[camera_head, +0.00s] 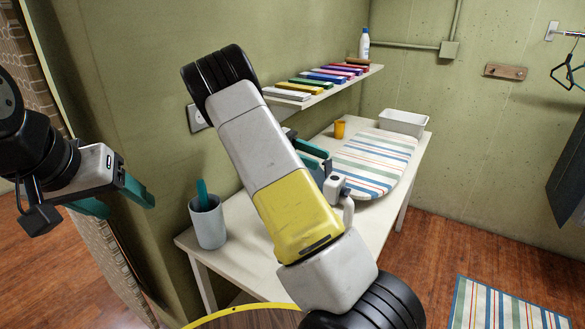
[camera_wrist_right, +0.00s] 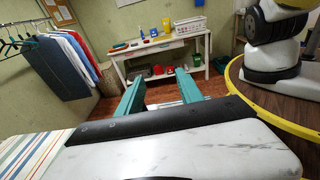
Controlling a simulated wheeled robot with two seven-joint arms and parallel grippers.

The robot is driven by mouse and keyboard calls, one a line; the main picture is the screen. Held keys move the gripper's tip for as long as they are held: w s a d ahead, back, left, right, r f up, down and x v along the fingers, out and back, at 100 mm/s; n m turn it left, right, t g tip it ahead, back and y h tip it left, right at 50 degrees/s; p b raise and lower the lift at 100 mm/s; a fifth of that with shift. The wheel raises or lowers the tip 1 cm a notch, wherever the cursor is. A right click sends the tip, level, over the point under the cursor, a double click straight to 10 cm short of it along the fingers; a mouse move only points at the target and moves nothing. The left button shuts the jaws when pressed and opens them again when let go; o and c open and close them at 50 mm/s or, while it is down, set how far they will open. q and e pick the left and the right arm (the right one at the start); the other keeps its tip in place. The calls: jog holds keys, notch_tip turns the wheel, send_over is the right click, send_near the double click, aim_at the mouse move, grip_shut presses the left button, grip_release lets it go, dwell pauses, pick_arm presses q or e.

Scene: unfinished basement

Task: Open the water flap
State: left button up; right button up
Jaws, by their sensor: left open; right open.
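I cannot make out a water flap or the appliance it belongs to in either view; my right arm covers the middle of the head view. My right gripper (camera_head: 312,158) is partly hidden behind that arm, over the left edge of the striped ironing board (camera_head: 375,151). In the right wrist view its two teal fingers (camera_wrist_right: 158,85) are apart with nothing between them, and a corner of the striped board (camera_wrist_right: 30,150) shows at lower left. My left gripper (camera_head: 128,207) is open and empty at the left, away from the table.
The white table (camera_head: 240,262) holds a grey cup (camera_head: 208,222), an orange cup (camera_head: 339,129) and a white bin (camera_head: 403,122). A wall shelf (camera_head: 318,99) with colored boxes hangs above. A clothes rack (camera_wrist_right: 62,65) and another table (camera_wrist_right: 150,50) stand across the room.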

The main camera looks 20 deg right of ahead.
jog(key=s+a, duration=0.4)
jog(key=s, duration=0.5)
jog(key=shift+a+r, duration=0.25)
jog(key=shift+r, duration=0.2)
jog(key=s+f+m+t+y, duration=0.2)
jog(key=s+t+y, duration=0.3)
jog(key=t+y, duration=0.25)
jog(key=s+a+r+m+t+y, duration=0.2)
jog(key=a+r+m+t+y, duration=0.4)
jog(key=t, duration=0.5)
jog(key=shift+v, duration=0.9)
jog(key=shift+w+a+r, duration=0.1)
